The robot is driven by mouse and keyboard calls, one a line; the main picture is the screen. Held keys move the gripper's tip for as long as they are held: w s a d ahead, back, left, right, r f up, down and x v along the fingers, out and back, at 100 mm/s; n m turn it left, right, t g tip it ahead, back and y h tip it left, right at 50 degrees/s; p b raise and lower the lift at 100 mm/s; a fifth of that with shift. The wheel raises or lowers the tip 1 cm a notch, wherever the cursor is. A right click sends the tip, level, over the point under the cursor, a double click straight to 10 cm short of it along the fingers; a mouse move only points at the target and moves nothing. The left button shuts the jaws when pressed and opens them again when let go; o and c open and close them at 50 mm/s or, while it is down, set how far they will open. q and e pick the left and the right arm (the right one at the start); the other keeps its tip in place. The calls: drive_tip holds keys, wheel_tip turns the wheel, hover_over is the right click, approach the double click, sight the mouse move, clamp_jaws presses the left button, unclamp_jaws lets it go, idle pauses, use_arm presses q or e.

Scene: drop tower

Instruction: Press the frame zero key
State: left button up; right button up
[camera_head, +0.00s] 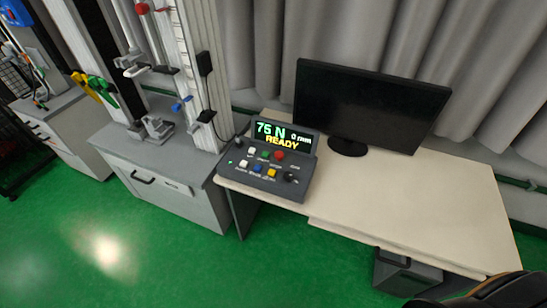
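A dark grey control box (303,155) sits on the left end of the pale desk. Its screen (283,135) reads "75 N", "0 mm" and "READY". Below the screen are small coloured keys: a green key (265,154) and a red key (278,155) in the upper row, and a white key (243,163), a blue key (257,168) and a yellow key (271,172) in the lower row. The key labels are too small to read, so I cannot tell which is the frame zero key. Neither gripper is in view.
A black monitor (370,105) stands on the desk (410,195), whose middle and right are bare. A tower (203,75) rises from a grey cabinet (165,180) to the left. A dark bin (405,272) is below the desk. Green floor lies open in front.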

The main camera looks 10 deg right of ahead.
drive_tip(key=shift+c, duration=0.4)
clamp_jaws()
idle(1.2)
